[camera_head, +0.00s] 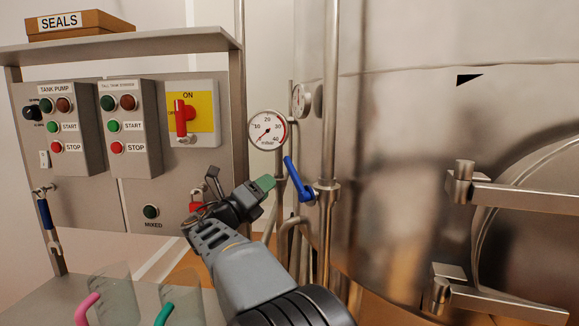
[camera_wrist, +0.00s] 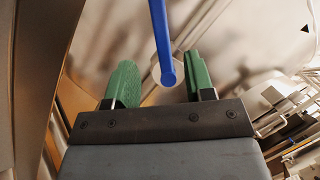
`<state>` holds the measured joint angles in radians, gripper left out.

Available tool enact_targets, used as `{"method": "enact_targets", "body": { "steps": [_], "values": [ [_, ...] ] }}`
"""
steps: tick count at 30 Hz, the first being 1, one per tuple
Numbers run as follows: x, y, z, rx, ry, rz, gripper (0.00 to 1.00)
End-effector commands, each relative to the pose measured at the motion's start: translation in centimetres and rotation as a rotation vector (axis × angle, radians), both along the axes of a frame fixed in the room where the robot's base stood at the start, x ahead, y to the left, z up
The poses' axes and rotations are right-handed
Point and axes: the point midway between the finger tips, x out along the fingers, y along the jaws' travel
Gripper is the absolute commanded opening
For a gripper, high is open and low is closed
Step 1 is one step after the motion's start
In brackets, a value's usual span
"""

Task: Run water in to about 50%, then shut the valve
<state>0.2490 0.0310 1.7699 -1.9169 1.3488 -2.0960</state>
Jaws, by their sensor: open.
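The valve has a blue lever (camera_head: 293,176) on a thin pipe beside the steel tank (camera_head: 400,130). In the head view the lever slants, its upper end to the left. My gripper (camera_head: 262,184) is just left of the lever, with a green fingertip showing. In the wrist view the blue lever (camera_wrist: 162,45) comes down from the top edge and ends between the two green fingers of my open gripper (camera_wrist: 160,85), with gaps on both sides. A round pressure gauge (camera_head: 267,131) marked mbar is above the valve. The water level inside the tank does not show.
A control panel (camera_head: 122,200) with TANK PUMP and second start/stop boxes and a red switch (camera_head: 184,117) on yellow stands at left. A SEALS box (camera_head: 75,22) sits on top. Clear jugs (camera_head: 110,295) stand at lower left. Door clamps (camera_head: 520,197) jut out at right.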

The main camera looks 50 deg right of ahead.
Motion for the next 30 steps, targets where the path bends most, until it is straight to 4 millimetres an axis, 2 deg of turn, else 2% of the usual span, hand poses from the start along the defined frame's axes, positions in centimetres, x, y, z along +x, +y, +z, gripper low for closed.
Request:
{"method": "enact_targets", "body": {
  "steps": [9, 15, 21, 30],
  "values": [
    [0.2, -6.1, 1.7, 0.003, -0.001, -0.004, 0.49],
    [0.3, -9.0, 2.5, 0.004, -0.003, -0.004, 0.49],
    [0.4, -10.5, 2.9, 0.004, -0.004, -0.003, 0.49],
    [0.4, -11.0, 3.0, 0.004, -0.003, -0.001, 0.49]
  ]
}}
